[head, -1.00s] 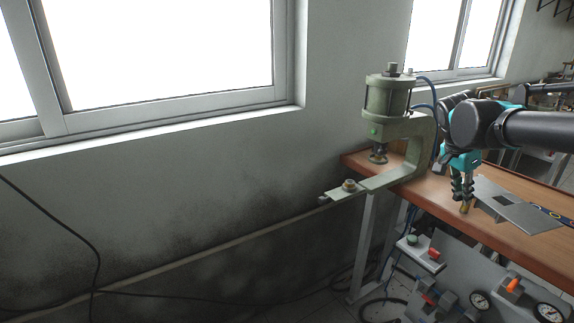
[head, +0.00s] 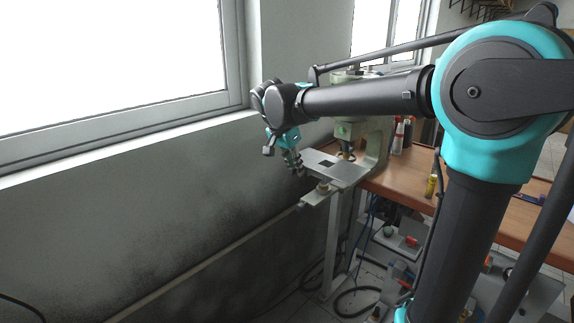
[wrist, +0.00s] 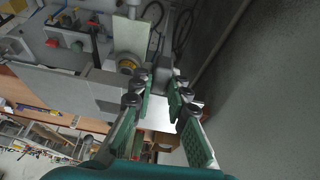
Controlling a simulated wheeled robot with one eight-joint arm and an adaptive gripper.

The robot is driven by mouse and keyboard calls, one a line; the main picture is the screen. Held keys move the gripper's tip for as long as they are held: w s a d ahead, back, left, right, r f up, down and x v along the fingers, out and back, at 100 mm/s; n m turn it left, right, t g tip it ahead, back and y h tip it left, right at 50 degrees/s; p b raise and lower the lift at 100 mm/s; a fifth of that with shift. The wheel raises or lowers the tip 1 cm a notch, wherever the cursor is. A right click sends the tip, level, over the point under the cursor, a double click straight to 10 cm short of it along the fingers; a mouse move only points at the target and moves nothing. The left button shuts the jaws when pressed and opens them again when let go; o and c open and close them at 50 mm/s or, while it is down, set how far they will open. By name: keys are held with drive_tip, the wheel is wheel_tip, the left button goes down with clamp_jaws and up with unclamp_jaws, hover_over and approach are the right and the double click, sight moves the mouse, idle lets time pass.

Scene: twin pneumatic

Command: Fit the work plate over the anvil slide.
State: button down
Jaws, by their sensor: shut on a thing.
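The work plate (head: 347,173) is a flat grey plate with a square dark hole. My gripper (head: 298,168) is shut on its left end and holds it roughly level in front of the press. In the head view the plate appears just above the anvil slide (head: 312,200), a narrow light arm with a round brass knob (head: 323,187). The size of the gap between them cannot be told. In the wrist view the knob (wrist: 128,64) shows beyond my fingertips (wrist: 160,84), slightly left, and the hole does not clearly show.
The green press (head: 376,140) stands at the bench's left end, its upper part hidden behind my arm. Bottles (head: 403,132) and a yellow bottle (head: 431,186) stand on the wooden bench (head: 400,185). The wall is close on the left. A valve panel hangs below the bench.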

drive_tip(key=shift+w+a, duration=0.15)
drive_tip(key=shift+a, duration=0.1)
drive_tip(key=shift+f, duration=1.35)
drive_tip(key=shift+f, duration=2.4)
idle(2.8)
drive_tip(key=c, duration=1.4)
unclamp_jaws()
